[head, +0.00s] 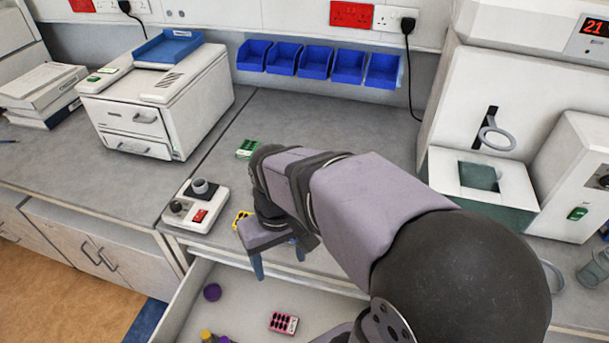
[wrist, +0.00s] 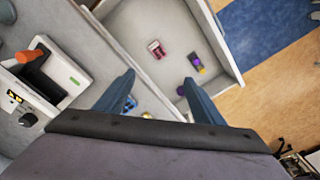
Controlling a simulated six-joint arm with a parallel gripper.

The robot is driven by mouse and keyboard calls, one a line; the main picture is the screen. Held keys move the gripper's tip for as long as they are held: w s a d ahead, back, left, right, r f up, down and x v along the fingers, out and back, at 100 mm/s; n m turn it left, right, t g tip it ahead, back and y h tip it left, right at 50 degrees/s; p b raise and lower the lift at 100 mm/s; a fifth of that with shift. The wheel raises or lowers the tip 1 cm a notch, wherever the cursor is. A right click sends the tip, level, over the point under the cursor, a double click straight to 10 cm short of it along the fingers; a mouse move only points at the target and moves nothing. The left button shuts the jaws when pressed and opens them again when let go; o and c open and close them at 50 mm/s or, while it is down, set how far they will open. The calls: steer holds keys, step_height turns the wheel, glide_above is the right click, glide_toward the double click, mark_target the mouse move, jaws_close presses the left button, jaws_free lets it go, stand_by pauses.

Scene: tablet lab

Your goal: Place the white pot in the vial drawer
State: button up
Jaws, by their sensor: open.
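A small whitish pot (head: 200,186) sits upright on top of a small white bench device (head: 215,212) at the left of the open drawer, in the head view. I cannot make out the pot there.
A yellow pack (head: 242,218) and a green pack (head: 248,148) lie on the bench. A device with an orange part (wrist: 32,58) stands left in the wrist view.

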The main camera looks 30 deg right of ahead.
steer(key=w+d+m+t+b, duration=0.1)
steer(key=w+d, duration=0.5)
steer(key=w, duration=0.4)
steer(key=w+d+t, duration=0.1)
steer(key=w+d, duration=0.4)
steer(key=w, duration=0.5)
steer(key=w+d+m+t, duration=0.1)
steer(key=w+d+t, duration=0.1)
steer(key=w+d, duration=0.8)
steer(key=shift+h, duration=0.4)
steer(key=shift+s+d+f, duration=0.2)
steer(key=shift+d+f, duration=0.15)
steer(key=shift+f, duration=0.75)
steer(key=shift+s+d+f, duration=0.25)
steer(key=shift+d+f, duration=0.1)
steer(key=shift+f, duration=0.8)
steer(key=shift+s+d+f, duration=0.2)
steer(key=shift+d+f, duration=0.15)
steer(key=shift+f, duration=0.75)
steer(key=shift+p+x, duration=1.75)
steer(key=shift+x, duration=1.45)
steer(key=shift+w+a+r, duration=0.1)
steer(key=shift+w, duration=0.1)
steer(key=c, duration=1.1)
steer(key=shift+r, duration=0.15)
